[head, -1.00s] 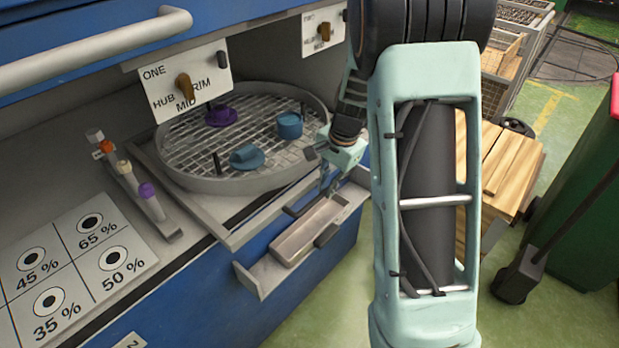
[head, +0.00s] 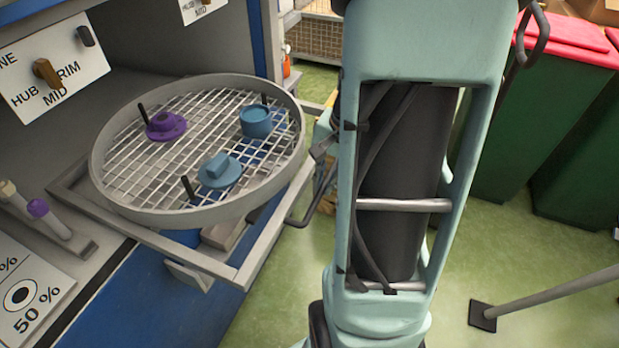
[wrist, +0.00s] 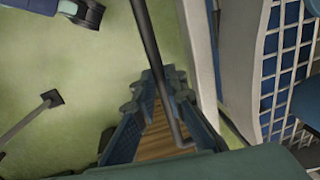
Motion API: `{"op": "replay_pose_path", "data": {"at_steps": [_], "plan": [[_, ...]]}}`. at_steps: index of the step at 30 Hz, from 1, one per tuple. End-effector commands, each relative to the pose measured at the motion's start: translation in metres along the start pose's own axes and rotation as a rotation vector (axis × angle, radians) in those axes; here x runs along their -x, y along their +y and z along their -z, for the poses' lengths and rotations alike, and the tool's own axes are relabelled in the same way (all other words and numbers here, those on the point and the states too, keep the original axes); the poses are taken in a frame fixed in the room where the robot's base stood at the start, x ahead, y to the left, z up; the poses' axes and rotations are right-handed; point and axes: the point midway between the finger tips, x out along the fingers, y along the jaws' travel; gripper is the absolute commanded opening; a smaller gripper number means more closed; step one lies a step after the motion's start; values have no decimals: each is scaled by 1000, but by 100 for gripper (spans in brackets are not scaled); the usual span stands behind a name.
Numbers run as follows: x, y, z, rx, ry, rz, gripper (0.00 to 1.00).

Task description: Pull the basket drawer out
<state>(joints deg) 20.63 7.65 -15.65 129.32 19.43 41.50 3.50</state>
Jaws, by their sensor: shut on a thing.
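The basket drawer is a grey frame (head: 262,250) carrying a round wire basket (head: 197,217), and it stands out from the blue cabinet front. Its dark bar handle (head: 304,208) sticks out at the right front edge; the bar also crosses the wrist view (wrist: 150,50). My gripper (wrist: 152,95) is shut on the handle. In the head view my arm hides most of the gripper. The basket holds a purple piece (head: 166,126), a blue round piece (head: 256,121) and a blue knobbed piece (head: 219,170), with dark upright pegs between them.
A small tray drawer (head: 188,275) is partly open under the frame. A sign with a knob (head: 60,70) hangs at upper left. A rack with capped pieces (head: 45,220) lies on the counter. Green bins (head: 575,150) stand at right.

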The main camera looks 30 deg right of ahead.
Motion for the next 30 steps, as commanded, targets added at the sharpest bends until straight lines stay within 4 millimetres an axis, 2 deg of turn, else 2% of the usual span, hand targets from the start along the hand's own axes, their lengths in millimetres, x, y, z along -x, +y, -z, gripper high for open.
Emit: {"op": "replay_pose_path", "data": {"at_steps": [14,15,19,30], "plan": [[1,6,0,0,-1,0,0],[1,6,0,0,-1,0,13],[1,6,0,0,-1,0,28],[6,5,1,1,2,2,29]]}}
